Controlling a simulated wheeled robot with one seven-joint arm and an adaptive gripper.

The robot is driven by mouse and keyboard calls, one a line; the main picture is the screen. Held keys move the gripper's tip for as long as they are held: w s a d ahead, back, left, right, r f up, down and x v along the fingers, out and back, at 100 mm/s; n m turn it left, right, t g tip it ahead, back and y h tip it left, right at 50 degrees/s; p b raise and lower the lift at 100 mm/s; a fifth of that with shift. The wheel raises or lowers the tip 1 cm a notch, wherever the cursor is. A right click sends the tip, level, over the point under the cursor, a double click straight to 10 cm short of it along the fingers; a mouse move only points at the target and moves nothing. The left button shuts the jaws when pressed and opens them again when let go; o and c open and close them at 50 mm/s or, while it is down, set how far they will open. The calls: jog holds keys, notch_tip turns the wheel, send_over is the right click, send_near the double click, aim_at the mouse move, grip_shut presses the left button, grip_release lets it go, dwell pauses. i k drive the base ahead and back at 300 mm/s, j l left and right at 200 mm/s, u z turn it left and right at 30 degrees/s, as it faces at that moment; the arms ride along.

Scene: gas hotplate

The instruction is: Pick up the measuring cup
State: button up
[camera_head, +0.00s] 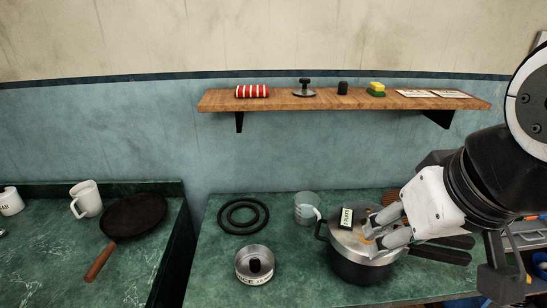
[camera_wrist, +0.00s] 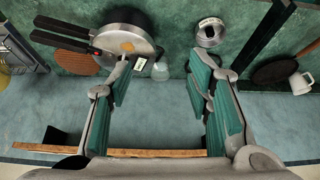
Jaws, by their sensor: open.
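The measuring cup (camera_head: 306,207) is a pale, see-through cup with a handle, upright on the green counter just left of the pressure cooker. It also shows in the wrist view (camera_wrist: 161,71), beyond my fingertips and in the gap between them. My gripper (camera_head: 371,238) is open and empty. In the head view its fingers overlap the cooker's lid, to the right of the cup, pointing left. I cannot tell its exact height above the lid.
The steel pressure cooker (camera_head: 362,267) with black handles stands close beside the cup. Black rings (camera_head: 267,216) and a round tin (camera_head: 254,263) lie left. A wooden shelf (camera_head: 320,103) holds small items above. A pan (camera_head: 134,216) and white jug (camera_head: 87,199) are on the left counter.

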aim_at(307, 203)
jog(key=i+l, duration=0.15)
jog(key=l, duration=0.2)
jog(key=i+l+u, duration=0.15)
jog(key=l, duration=0.2)
jog(key=i+l, duration=0.15)
jog(key=l, duration=0.25)
jog(key=u, duration=1.4)
